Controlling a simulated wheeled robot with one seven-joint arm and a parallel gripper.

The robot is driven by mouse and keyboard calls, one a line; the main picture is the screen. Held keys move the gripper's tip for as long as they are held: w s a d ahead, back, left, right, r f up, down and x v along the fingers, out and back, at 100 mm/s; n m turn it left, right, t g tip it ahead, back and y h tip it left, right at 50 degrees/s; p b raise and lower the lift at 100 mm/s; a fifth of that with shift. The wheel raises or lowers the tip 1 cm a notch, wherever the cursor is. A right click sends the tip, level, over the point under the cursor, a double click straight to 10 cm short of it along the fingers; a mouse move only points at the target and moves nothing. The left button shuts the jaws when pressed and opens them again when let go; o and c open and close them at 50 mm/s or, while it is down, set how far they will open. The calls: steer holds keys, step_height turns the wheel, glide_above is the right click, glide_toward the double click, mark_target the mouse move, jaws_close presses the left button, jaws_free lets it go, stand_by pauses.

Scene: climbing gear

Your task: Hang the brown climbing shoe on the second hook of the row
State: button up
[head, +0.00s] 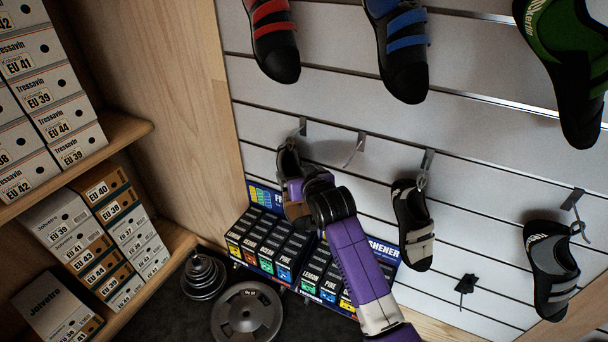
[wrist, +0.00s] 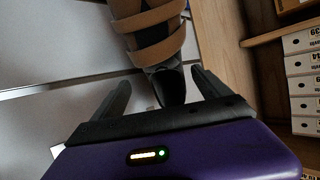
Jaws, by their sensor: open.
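The brown climbing shoe (head: 289,160) hangs at the first hook (head: 302,127) on the left of the row, its lower part largely hidden behind my gripper (head: 300,192). In the wrist view the shoe's brown straps (wrist: 157,43) and dark toe show. My gripper (wrist: 160,82) is open there, one finger on each side of the toe; I cannot tell whether either finger touches it. The second hook (head: 358,146) holds nothing.
Grey-and-black shoes hang at the third (head: 415,228) and fourth (head: 551,265) hooks. Red (head: 272,35), blue (head: 402,50) and green (head: 570,70) shoes hang above. Shoeboxes (head: 45,90) fill the left shelves.

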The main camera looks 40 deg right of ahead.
mark_target(289, 166)
steer(key=x, duration=0.4)
steer(key=shift+w+f, duration=0.1)
steer(key=shift+w, duration=0.35)
steer(key=shift+w+f, duration=0.2)
steer(key=shift+w, duration=0.4)
steer(key=shift+s, duration=0.1)
steer(key=c, duration=1.7)
steer(key=shift+s+a+r+p, duration=0.1)
steer(key=shift+r+p, duration=0.55)
steer(key=shift+r, duration=0.1)
steer(key=shift+c, duration=0.2)
steer(key=shift+a, duration=0.1)
